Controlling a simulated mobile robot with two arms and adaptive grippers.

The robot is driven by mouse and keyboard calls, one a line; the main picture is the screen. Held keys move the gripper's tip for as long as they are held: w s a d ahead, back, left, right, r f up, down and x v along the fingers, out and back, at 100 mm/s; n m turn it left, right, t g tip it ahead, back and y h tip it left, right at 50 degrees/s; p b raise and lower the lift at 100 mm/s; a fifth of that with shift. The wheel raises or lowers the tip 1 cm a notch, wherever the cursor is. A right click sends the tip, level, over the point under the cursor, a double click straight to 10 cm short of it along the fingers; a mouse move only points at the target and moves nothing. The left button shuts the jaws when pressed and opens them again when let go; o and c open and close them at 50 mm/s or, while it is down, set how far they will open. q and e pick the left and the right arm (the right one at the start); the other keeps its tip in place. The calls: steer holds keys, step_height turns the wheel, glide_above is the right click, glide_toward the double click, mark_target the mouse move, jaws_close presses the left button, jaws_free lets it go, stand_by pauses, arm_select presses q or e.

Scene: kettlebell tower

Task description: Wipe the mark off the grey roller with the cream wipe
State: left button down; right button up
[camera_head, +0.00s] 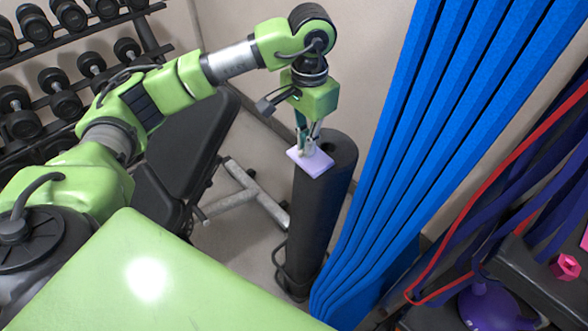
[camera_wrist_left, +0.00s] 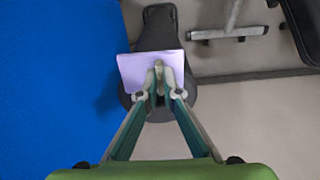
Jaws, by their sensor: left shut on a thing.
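The dark grey roller (camera_head: 313,225) stands upright on the floor between the bench and the blue hanging bands. It also shows in the left wrist view (camera_wrist_left: 158,30), partly covered by the wipe. My left gripper (camera_head: 309,149) is shut on the wipe (camera_head: 319,166), a thin flat piece that looks pale lilac, not cream. The wipe also shows in the left wrist view (camera_wrist_left: 134,69), between the fingertips and in front of the roller. It overlaps the roller's upper end in the head view; I cannot tell whether they touch. No mark shows on the visible roller surface. My right gripper is not in view.
Wide blue bands (camera_head: 415,130) hang close to the right of the roller. A black bench (camera_head: 190,150) stands to its left, with a dumbbell rack (camera_head: 55,75) behind. A purple kettlebell (camera_head: 488,308) is at the lower right, near hanging red and purple bands.

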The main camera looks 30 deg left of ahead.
arm_select(q)
steer(key=shift+f, duration=0.4)
steer(key=shift+b, duration=0.4)
steer(key=shift+w, duration=0.1)
steer(key=shift+w+d+r+b, duration=0.1)
steer(key=shift+w+d+b, duration=0.15)
steer(key=shift+w, duration=0.35)
steer(key=shift+w+d+r+b, duration=0.15)
steer(key=shift+w+b, duration=0.1)
steer(key=shift+w, duration=0.3)
steer(key=shift+w+f, duration=0.1)
